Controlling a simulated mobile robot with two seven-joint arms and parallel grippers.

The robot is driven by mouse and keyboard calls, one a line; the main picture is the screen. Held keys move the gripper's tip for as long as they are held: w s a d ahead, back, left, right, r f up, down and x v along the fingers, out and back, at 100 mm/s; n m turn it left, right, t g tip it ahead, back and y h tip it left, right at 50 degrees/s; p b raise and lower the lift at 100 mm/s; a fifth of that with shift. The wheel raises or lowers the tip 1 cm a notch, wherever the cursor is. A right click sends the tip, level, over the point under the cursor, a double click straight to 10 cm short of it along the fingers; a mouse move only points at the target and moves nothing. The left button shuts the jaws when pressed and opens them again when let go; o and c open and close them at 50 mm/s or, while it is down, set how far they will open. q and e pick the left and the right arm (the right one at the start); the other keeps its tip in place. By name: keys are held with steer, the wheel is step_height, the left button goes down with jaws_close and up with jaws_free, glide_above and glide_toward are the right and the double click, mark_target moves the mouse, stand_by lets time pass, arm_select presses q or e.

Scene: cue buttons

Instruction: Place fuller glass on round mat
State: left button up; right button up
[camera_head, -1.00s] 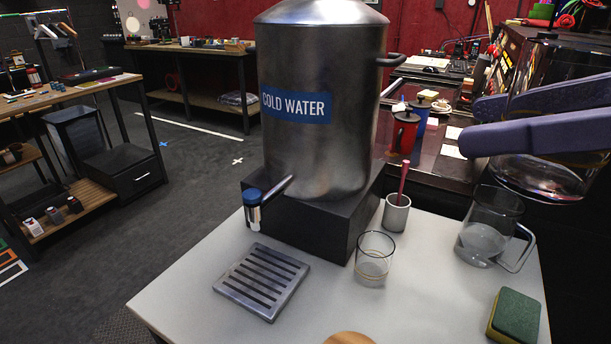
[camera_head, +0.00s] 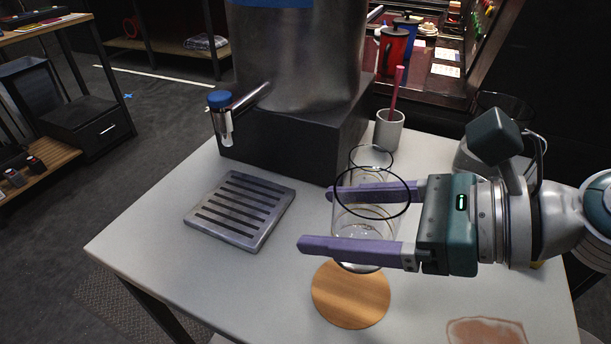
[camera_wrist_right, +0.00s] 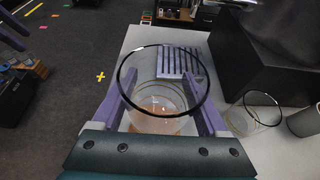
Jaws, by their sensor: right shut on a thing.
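My right gripper (camera_head: 325,218) is shut on a clear glass (camera_head: 352,254), with a purple finger on either side. The held glass is upright, with a little clear liquid low in it; it also shows in the wrist view (camera_wrist_right: 160,98). Its base overlaps the far part of the round wooden mat (camera_head: 350,305) in the head view; I cannot tell the height gap. A second clear glass (camera_head: 371,152) stands on the table behind the held one, partly hidden by it; its level is unclear now. Purple parts, seemingly my left gripper (camera_wrist_right: 14,24), show at the wrist view's top left edge.
The metal water dispenser (camera_head: 300,60) stands on a black base at the back, its tap above a slotted drip tray (camera_head: 240,210). A cup with a red stick (camera_head: 389,130) and a glass jug (camera_head: 468,158) stand behind my gripper. The front left tabletop is clear.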

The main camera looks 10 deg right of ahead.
mark_target(332, 282)
step_height(332, 282, down, 9)
steer(key=b, duration=0.3)
steer(key=shift+r+b, duration=0.15)
steer(key=shift+b, duration=0.15)
steer(key=shift+f, duration=0.2)
steer(key=o, duration=1.5)
steer(key=shift+r, duration=0.15)
